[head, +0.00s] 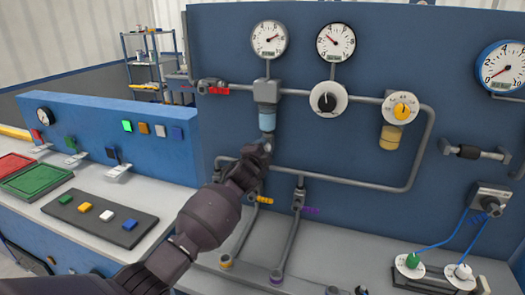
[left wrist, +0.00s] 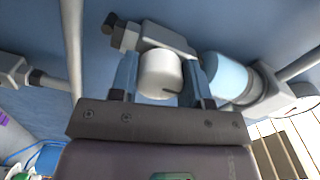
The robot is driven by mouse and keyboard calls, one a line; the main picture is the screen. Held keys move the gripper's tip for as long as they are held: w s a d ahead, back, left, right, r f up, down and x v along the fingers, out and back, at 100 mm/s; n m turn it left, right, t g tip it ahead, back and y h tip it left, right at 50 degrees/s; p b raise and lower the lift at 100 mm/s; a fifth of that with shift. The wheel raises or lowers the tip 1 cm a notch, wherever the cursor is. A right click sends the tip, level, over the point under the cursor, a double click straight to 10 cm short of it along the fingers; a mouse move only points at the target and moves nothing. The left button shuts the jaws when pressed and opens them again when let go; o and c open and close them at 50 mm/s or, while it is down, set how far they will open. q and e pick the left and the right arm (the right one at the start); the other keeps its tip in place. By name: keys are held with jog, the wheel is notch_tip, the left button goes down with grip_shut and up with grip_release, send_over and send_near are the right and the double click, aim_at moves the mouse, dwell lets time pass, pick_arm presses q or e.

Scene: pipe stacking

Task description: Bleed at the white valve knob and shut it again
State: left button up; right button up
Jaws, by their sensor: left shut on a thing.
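The white valve knob (left wrist: 160,75) shows in the left wrist view as a short white cylinder with a dark mark near its lower edge. My left gripper (left wrist: 161,80) is shut on it, one finger on each side. In the head view my left gripper (head: 263,150) is at the panel, just below the grey unit with the light-blue bowl (head: 267,118). There my gripper hides the knob. The bowl (left wrist: 228,78) also shows right of the knob in the left wrist view. My right gripper is not in view.
Two gauges (head: 269,39) (head: 336,42) sit above. A black-pointer dial (head: 327,98) and a yellow-centred dial (head: 400,108) are to the right. A bench with coloured blocks (head: 107,215) stands left.

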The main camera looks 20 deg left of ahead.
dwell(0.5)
pick_arm(q)
jog(key=o, duration=0.9)
jog(key=shift+o, duration=0.2)
jog(key=shift+s, duration=0.1)
jog(key=s, duration=1)
jog(key=shift+s+a, duration=0.25)
jog(key=shift+s, duration=0.1)
